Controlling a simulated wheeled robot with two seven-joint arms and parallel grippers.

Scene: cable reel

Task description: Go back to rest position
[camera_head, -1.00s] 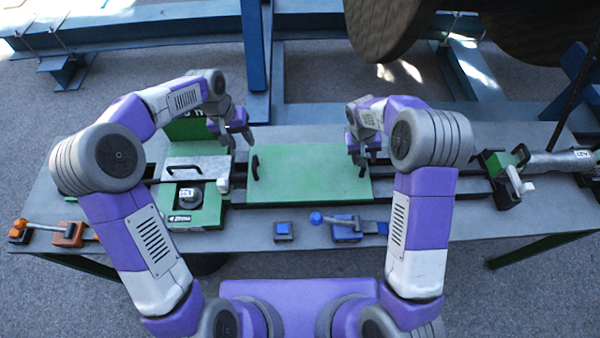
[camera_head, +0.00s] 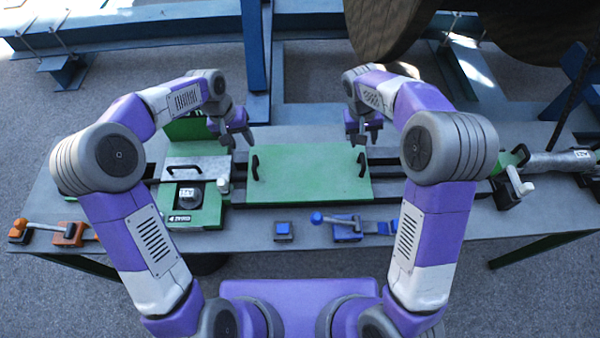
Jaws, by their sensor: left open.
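My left gripper (camera_head: 238,143) hangs open and empty above the table, over the gap between the grey-topped green machine block and the green cover plate (camera_head: 312,175). My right gripper (camera_head: 362,137) is raised above the back right corner of the plate. Its two fingers look spread, with nothing seen between them. The plate lies flat across the dark rails, with a black handle (camera_head: 255,167) at its left end and another black handle (camera_head: 362,164) at its right end. Both grippers appear clear of the handles.
The green machine block (camera_head: 205,213) sits left of the plate. A blue-handled clamp (camera_head: 345,228), a small blue block (camera_head: 283,231) and an orange clamp (camera_head: 68,233) lie along the table's front. A grey cable end (camera_head: 560,160) is at the right. A large reel (camera_head: 385,25) hangs behind.

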